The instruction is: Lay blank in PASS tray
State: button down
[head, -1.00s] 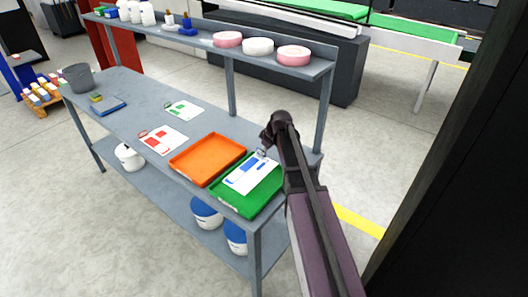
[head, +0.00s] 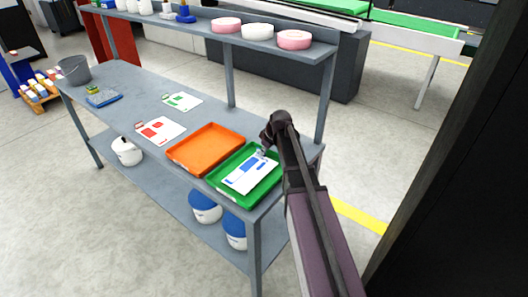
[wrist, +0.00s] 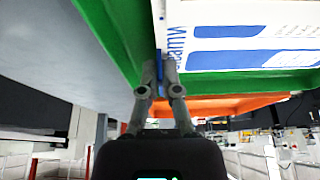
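The white blank with blue print (head: 246,176) lies low inside the green tray (head: 219,192), its face up. I cannot tell whether all of it rests on the tray floor. My gripper (head: 263,152) is at the blank's far right edge. In the wrist view, my gripper (wrist: 160,72) has its fingertips close together on the edge of the blank (wrist: 235,35), beside the green tray wall (wrist: 112,35). The pinched edge is partly hidden by the fingers.
An orange tray (head: 178,160) stands left of the green tray. A red-printed blank (head: 160,131) and a green-printed blank (head: 183,102) lie further left on the grey bench (head: 135,88). A shelf (head: 270,45) with pink and white rolls runs above the back edge.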

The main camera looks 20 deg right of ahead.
jog(key=shift+f, duration=0.1)
jog(key=shift+c, duration=0.4)
grip_release()
dwell(0.4)
dwell(0.7)
jog(key=shift+r+p, duration=4)
jog(key=shift+r, duration=0.05)
jog(key=s+a+m, duration=0.1)
jog(key=s, duration=0.2)
jog(key=s+a+m+g, duration=0.1)
jog(key=s+a, duration=0.1)
jog(key=s, duration=0.2)
jog(key=s+a+f+m+h, duration=0.1)
jog(key=s+a, duration=0.1)
jog(key=s, duration=0.2)
jog(key=shift+s+g, duration=0.25)
jog(key=shift+g, duration=0.15)
jog(key=s+a+m+g+h, duration=0.1)
jog(key=s+m, duration=0.3)
jog(key=s, duration=0.8)
jog(key=shift+s+a+f+g+h, duration=0.15)
jog(key=shift+a+f+g+h, duration=0.2)
jog(key=shift+a, duration=0.45)
jog(key=shift+r, duration=0.1)
